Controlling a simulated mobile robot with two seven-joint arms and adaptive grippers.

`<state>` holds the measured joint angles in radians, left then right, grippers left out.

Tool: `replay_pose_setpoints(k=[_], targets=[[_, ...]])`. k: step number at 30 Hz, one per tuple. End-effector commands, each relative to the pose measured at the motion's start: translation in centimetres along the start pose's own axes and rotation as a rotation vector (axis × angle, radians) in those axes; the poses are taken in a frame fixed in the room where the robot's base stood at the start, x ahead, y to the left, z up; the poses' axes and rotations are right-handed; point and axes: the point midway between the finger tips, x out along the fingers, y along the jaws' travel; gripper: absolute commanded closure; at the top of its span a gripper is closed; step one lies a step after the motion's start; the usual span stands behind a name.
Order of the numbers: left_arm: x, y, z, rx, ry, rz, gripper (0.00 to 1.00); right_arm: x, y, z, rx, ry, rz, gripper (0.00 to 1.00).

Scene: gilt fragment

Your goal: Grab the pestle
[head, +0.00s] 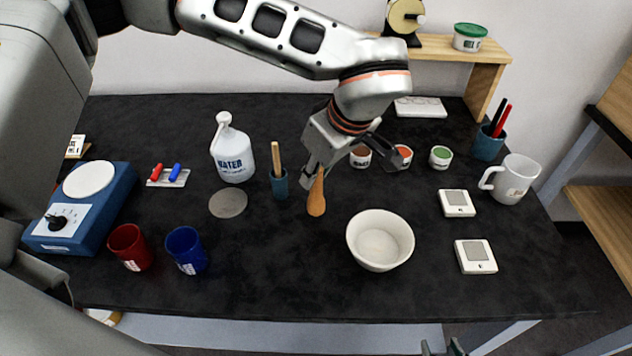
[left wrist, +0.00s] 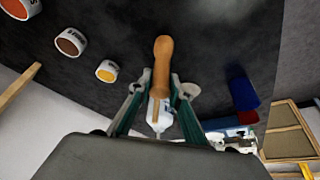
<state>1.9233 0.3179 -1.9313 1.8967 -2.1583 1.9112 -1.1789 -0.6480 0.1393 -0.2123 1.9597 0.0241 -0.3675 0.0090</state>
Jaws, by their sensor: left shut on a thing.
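The wooden pestle (head: 316,198) is held by my left gripper (head: 318,168), with its rounded orange-brown end pointing down, left of the white bowl (head: 365,252). In the left wrist view the pestle (left wrist: 163,62) sits between the two fingers of my left gripper (left wrist: 161,90), which is shut on it. The part between the fingers is mostly hidden in the head view. Whether its lower end touches the table is hard to tell. Two fingertips of my right gripper (head: 442,348) show apart at the bottom edge; it looks open and empty.
A teal cup (head: 280,188) with a wooden stick stands just left of the pestle. A white water bottle (head: 232,155), red cup (head: 130,248) and blue cup (head: 186,250) are further left. A white mug (head: 511,180) stands right. The table front is clear around its middle.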

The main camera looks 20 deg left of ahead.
Motion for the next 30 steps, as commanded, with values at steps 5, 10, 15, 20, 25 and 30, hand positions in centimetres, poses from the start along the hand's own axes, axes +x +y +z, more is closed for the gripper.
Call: replay_pose_setpoints(k=[5, 10, 15, 20, 25, 30], targets=[[-4.8, 0.1, -2.0, -0.005, 0.003, 0.007, 1.00, -0.1, 0.1, -0.3, 0.000, 0.004, 0.001, 0.60], [-9.2, 0.1, -3.9, -0.006, 0.003, 0.006, 1.00, -0.2, 0.1, -0.6, -0.001, 0.006, 0.001, 0.60], [-12.6, 0.1, -5.3, -0.005, 0.002, 0.004, 1.00, -0.3, 0.1, -0.8, -0.001, 0.007, 0.001, 0.60], [-14.6, 0.1, -6.1, -0.002, 0.002, 0.003, 1.00, -0.4, 0.2, -1.0, -0.001, 0.007, 0.001, 0.60], [-15.5, 0.0, -6.4, -0.001, 0.001, 0.000, 1.00, -0.5, 0.2, -0.9, -0.001, 0.006, 0.001, 0.60], [-15.6, 0.0, -6.4, -0.001, 0.000, 0.000, 1.00, -0.4, 0.1, -0.8, -0.001, 0.002, 0.001, 0.60]])
